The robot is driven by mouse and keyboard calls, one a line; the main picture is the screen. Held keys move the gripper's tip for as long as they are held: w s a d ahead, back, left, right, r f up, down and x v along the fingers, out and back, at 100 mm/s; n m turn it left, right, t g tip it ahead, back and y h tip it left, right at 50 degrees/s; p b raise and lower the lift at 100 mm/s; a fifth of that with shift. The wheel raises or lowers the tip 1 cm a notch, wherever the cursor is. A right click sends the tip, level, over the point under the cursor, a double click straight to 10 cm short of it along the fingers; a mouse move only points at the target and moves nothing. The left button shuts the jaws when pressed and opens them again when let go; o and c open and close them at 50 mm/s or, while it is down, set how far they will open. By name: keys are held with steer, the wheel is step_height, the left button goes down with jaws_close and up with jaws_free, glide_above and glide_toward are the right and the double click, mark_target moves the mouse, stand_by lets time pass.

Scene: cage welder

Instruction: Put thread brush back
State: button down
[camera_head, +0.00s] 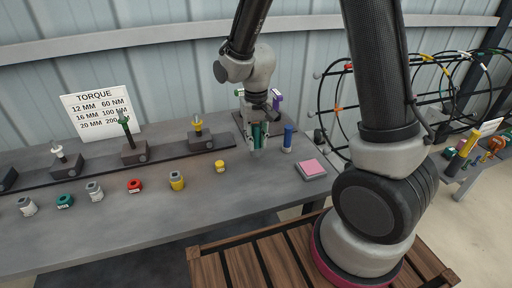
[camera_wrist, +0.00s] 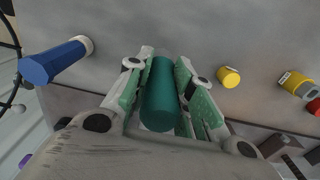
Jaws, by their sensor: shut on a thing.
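My gripper (camera_head: 257,146) is at the right part of the grey workbench (camera_head: 130,225), pointing down. It is shut on a teal cylindrical handle (camera_wrist: 159,95), which stands between the green-padded fingers in the wrist view (camera_wrist: 163,62). The handle also shows in the head view (camera_head: 257,131). Its lower end is hidden, so I cannot tell whether it is the thread brush or whether it touches the bench. A blue tool with a pale collar (camera_head: 288,138) stands just right of my gripper; its faceted blue end shows in the wrist view (camera_wrist: 52,63).
A pink-topped pad (camera_head: 313,168) lies to the right. A purple-topped thing (camera_head: 277,101) is behind my gripper. A yellow part (camera_head: 220,166), a red part (camera_head: 134,185) and several others line the bench leftward. Grey blocks with bolts (camera_head: 200,139) stand behind them.

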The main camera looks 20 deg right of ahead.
mark_target(256, 147)
steer(key=shift+f, duration=1.5)
steer(key=shift+f, duration=0.2)
steer(key=c, duration=1.3)
jaws_free()
steer(key=shift+o, duration=0.2)
step_height(256, 147, up, 13)
steer(key=shift+f, duration=0.2)
steer(key=s+d+r+t, duration=0.2)
steer(key=s+d+r, duration=0.4)
steer(key=s, duration=0.3)
steer(key=s+d+r+t, duration=0.2)
steer(key=s+d+r, duration=0.5)
steer(key=s+d, duration=0.2)
steer(key=shift+s+r, duration=0.2)
steer(key=shift+s, duration=0.35)
